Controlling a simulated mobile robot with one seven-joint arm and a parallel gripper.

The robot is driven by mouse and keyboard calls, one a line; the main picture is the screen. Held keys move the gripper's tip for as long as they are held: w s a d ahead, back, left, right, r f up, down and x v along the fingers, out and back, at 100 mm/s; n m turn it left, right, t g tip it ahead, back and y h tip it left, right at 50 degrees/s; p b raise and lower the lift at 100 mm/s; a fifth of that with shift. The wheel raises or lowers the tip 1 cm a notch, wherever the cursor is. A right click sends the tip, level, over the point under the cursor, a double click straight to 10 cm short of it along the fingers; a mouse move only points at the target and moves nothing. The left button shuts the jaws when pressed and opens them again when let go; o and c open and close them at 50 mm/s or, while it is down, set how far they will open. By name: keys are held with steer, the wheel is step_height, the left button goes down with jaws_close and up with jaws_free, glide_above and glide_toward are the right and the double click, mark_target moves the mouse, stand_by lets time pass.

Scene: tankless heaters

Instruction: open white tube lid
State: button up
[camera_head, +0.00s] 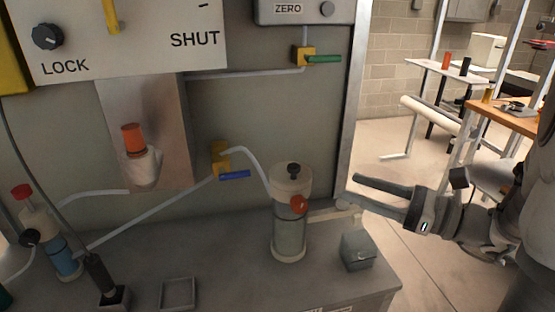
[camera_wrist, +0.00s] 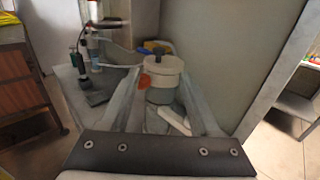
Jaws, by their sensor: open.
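A clear upright tube (camera_head: 290,232) with a white lid (camera_head: 291,178) stands on the grey bench. The lid has a black knob on top and an orange-red knob on its side, and it sits on the tube. In the wrist view the white lid (camera_wrist: 160,65) is ahead, framed between my two fingers. My gripper (camera_head: 358,190) is open and empty, to the right of the tube and apart from it in the head view. Part of the tube's lower body is hard to make out in the wrist view.
A small grey box (camera_head: 357,250) stands right of the tube. A hose and yellow valve (camera_head: 220,158) are behind left. An orange-capped white holder (camera_head: 140,160) is on the panel. A blue-filled bottle (camera_head: 65,258) stands at left. The bench between is mostly clear.

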mark_target(281, 174)
steer(key=b+x, duration=0.1)
steer(key=x, duration=1.6)
steer(key=shift+a+b, duration=0.15)
steer(key=shift+b, duration=0.25)
steer(key=shift+c, duration=0.3)
jaws_close()
